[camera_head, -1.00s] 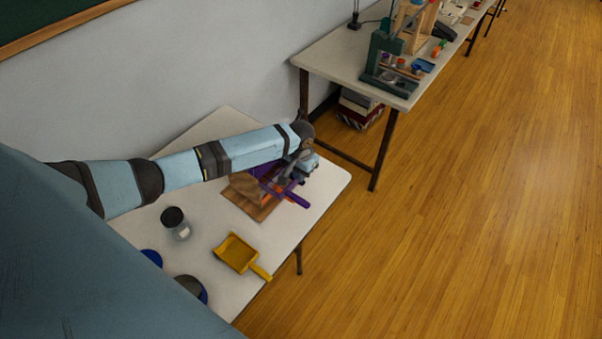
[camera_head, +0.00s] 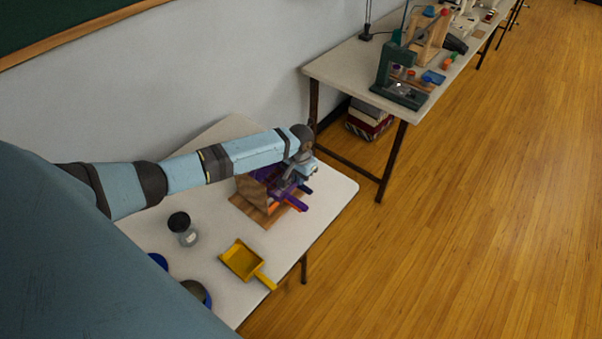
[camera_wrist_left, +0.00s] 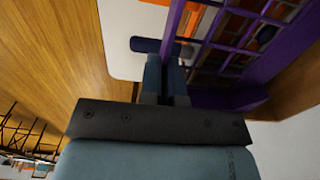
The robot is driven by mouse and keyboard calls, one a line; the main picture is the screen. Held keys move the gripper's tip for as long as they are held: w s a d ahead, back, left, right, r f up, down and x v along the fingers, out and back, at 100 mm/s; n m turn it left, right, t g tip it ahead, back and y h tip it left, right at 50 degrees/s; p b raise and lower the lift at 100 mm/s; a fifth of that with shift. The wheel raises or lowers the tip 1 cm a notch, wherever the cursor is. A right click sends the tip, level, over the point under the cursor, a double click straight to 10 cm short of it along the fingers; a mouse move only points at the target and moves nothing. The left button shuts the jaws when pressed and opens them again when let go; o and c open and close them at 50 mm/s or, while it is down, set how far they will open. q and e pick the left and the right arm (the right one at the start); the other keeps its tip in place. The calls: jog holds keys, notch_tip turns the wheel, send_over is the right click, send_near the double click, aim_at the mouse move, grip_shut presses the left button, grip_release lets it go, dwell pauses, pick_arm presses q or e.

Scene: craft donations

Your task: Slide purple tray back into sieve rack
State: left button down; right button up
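The purple tray (camera_head: 297,204) has an open lattice bottom and a handle. It sits at a wooden sieve rack (camera_head: 249,192) on the near table, its handle sticking out to the lower right. My left gripper (camera_head: 302,176) is at the tray's front. In the left wrist view its fingers (camera_wrist_left: 166,70) are close together at the tray's violet front edge (camera_wrist_left: 172,25), seemingly with that edge between them. A dark blue-purple handle (camera_wrist_left: 150,45) lies just past the tips. Orange parts show below the tray. How far the tray is inside is hidden by my arm. My right gripper is not in view.
Another table (camera_head: 350,65) with a green press stands farther back. Wood floor on the right is clear.

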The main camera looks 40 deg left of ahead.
aim_at(289, 176)
pick_arm(q)
jog(key=shift+a, duration=0.15)
jog(key=shift+w+a, duration=0.15)
jog(key=shift+a, duration=1)
jog(key=shift+w+a, duration=0.1)
jog(key=shift+a, duration=1)
jog(key=shift+a+f, duration=0.15)
jog(key=c, duration=1.2)
grip_release()
jog(key=shift+c, duration=0.2)
